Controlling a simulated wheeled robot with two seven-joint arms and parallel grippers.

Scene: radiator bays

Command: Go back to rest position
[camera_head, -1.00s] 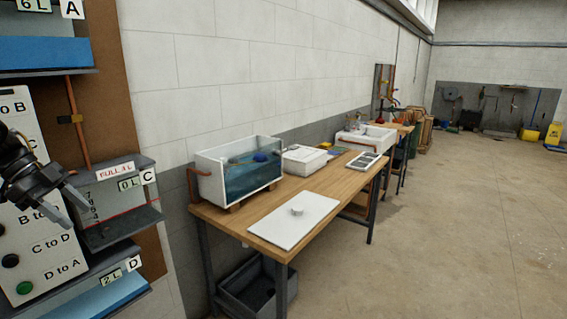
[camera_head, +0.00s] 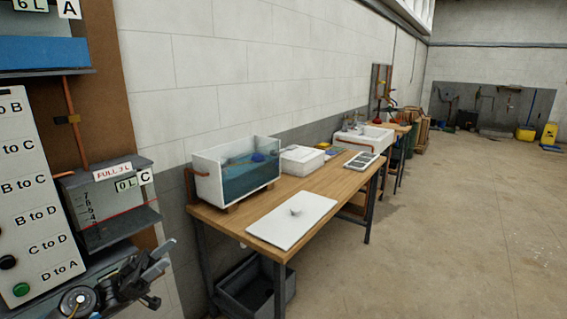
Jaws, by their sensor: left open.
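My left gripper (camera_head: 163,272) is at the lower left, in front of the lower part of the panel with the tanks. Its dark jaws are open with nothing between them. It hides the lower tank that stands below tank C (camera_head: 112,200). The button board (camera_head: 30,190), with labels such as C to D and D to A, is left of tank C. A green button (camera_head: 21,289) and a black button (camera_head: 8,262) show on it. My right gripper is not in view.
A wooden workbench (camera_head: 345,190) to the right holds a glass-fronted water tank (camera_head: 245,175), a white board (camera_head: 290,222) with a small dark mark or thing on it, and a white box (camera_head: 302,160). A grey crate (camera_head: 252,290) is under it. The floor (camera_head: 460,240) to the right is clear.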

